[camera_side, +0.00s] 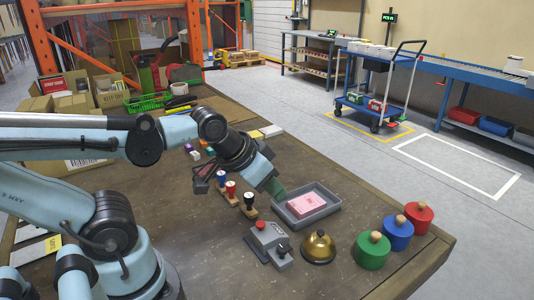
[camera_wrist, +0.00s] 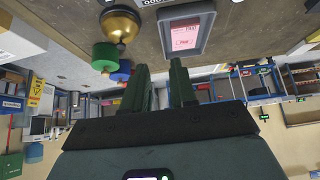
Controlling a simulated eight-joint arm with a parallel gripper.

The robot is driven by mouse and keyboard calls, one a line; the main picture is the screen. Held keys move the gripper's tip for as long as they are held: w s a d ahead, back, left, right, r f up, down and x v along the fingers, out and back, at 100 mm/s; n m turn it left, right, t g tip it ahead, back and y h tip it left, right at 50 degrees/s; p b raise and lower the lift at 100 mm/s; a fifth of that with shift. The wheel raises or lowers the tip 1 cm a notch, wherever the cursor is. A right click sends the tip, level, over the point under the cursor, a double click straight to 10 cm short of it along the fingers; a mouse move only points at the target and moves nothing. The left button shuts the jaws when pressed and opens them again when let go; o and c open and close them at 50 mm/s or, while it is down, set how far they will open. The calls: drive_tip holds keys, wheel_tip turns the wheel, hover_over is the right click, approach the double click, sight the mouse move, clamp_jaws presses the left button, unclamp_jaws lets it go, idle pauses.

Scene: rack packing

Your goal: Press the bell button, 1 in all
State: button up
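The bell (camera_side: 318,248) is a brass dome on a dark base, with a small button on top. It stands upright near the front of the brown table. In the wrist view the bell (camera_wrist: 117,24) shows at the upper left, upside down. My gripper (camera_side: 277,190) is behind and to the left of the bell in the side view, above the table by the grey tray, and clear of the bell. In the wrist view my gripper's (camera_wrist: 161,74) two dark green fingers stand apart with nothing between them.
A grey box (camera_side: 268,241) with a red button and lever stands left of the bell. Green (camera_side: 371,251), blue (camera_side: 398,233) and red (camera_side: 418,217) knobbed cylinders stand right. A grey tray (camera_side: 325,212) holds a pink packet (camera_side: 305,203). Stamps (camera_side: 231,189) stand left of the tray.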

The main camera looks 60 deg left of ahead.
clamp_jaws()
idle(1.2)
